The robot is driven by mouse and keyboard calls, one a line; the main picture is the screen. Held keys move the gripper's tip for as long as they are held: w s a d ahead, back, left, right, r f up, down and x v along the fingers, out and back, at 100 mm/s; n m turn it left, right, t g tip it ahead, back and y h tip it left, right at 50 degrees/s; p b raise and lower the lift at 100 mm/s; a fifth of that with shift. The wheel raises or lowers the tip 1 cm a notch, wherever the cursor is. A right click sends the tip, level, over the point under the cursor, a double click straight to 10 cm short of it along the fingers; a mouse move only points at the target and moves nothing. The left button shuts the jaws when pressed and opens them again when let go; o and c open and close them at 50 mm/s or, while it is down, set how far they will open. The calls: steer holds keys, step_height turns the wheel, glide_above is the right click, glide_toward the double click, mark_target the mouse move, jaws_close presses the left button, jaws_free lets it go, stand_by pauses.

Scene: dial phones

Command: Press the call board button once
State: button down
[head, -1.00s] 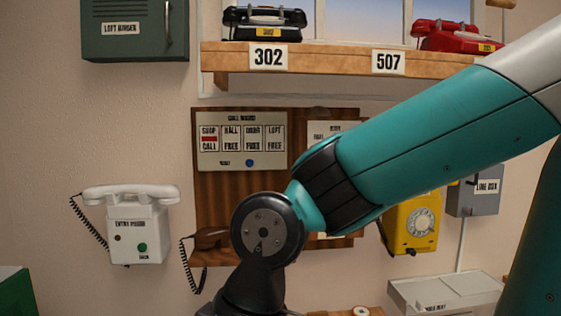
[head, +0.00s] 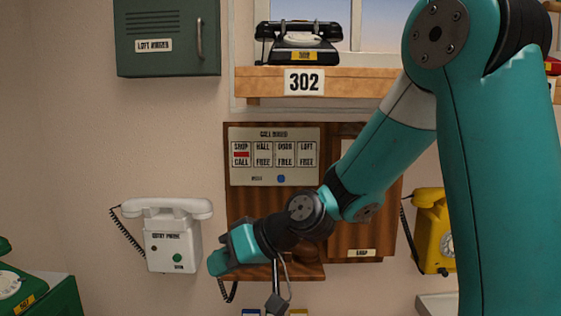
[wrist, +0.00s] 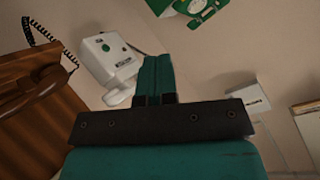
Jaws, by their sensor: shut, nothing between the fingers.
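The call board (head: 275,137) is a cream panel on brown wood in the head view. Its first window reads SHOP CALL with a red bar; the HALL, DOOR and LOFT windows read FREE. A small round blue button (head: 281,179) sits at its lower edge, beside a small label, and is unobstructed. My gripper (head: 214,264) is below and left of the board, close to the white entry phone in the picture. In the wrist view its teal fingers (wrist: 158,75) are together and empty. The board's panel and button are not visible in the wrist view.
The white entry phone (head: 172,235) hangs left of the board and shows in the wrist view (wrist: 107,60). A yellow phone (head: 432,230) hangs right. A shelf (head: 355,82) with a black phone (head: 300,42) is above. A green phone (head: 15,285) is lower left.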

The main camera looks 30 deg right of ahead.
mark_target(281, 179)
steer(key=w+d+r+m+t+h+p, duration=0.2)
steer(key=w+d+m+t, duration=0.2)
steer(key=d, duration=0.6)
steer(key=w+d+r+m+t+h+p, duration=0.2)
steer(key=w+d, duration=0.4)
steer(key=d, duration=0.3)
steer(key=r+m+t+h, duration=0.1)
steer(key=m+t, duration=0.1)
steer(key=shift+d+r+t+p, duration=0.3)
steer(key=shift+d+p, duration=0.05)
steer(key=shift+d, duration=0.05)
steer(key=shift+w+d+p, duration=0.75)
steer(key=shift+w+d, duration=0.05)
steer(key=shift+w, duration=0.4)
steer(key=shift+w+d+p, duration=0.75)
steer(key=shift+w+d, duration=0.1)
steer(key=shift+w, duration=0.4)
steer(key=shift+w+d+p, duration=0.75)
steer(key=shift+w+d, duration=0.05)
steer(key=shift+w, duration=0.4)
steer(key=shift+w+d, duration=0.1)
steer(key=shift+w, duration=0.05)
steer(key=shift+w+d, duration=0.15)
steer(key=shift+w, duration=0.05)
